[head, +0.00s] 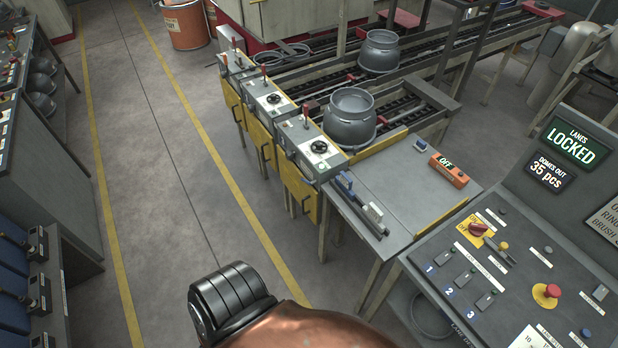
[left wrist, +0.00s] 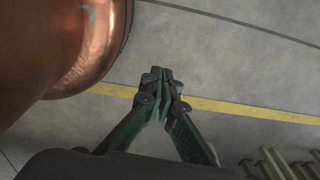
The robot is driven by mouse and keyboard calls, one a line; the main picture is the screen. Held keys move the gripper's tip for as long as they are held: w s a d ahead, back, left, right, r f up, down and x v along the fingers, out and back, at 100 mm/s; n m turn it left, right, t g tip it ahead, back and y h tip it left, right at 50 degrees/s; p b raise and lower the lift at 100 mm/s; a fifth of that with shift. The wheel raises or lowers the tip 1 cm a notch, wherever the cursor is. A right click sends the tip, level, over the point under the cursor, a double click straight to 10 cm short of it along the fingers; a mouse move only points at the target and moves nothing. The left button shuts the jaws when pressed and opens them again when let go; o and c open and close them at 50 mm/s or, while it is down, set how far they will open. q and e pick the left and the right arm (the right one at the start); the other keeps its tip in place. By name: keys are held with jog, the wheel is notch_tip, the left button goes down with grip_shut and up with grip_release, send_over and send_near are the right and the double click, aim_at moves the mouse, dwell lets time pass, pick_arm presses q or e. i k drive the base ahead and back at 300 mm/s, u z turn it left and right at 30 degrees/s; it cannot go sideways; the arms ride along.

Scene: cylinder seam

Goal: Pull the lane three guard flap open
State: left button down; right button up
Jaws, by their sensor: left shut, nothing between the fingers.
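Three yellow guard flaps with dark handles hang below the grey lane control boxes in the head view: the near flap (head: 298,190), the middle flap (head: 260,138) and the far flap (head: 232,101). All three look shut. I cannot read a lane number on any of them. My left gripper (left wrist: 161,76) shows in the left wrist view, its fingers together and empty above the grey floor, with no flap near it. In the head view it is hidden or out of frame. My right gripper is not in view.
Grey domed vessels (head: 351,118) stand on the lanes. A control panel (head: 470,262) at right has a screen reading "LANES LOCKED" (head: 575,142). An orange box (head: 449,170) reads "OFF". The floor aisle (head: 165,180) beside the flaps is clear.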

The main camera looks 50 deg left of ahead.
aim_at(305, 194)
jog(key=k, duration=0.4)
jog(key=u, duration=0.55)
jog(key=i, duration=0.35)
jog(key=u, duration=1.55)
jog(key=k, duration=0.3)
jog(key=u, duration=0.65)
jog(key=i, duration=0.45)
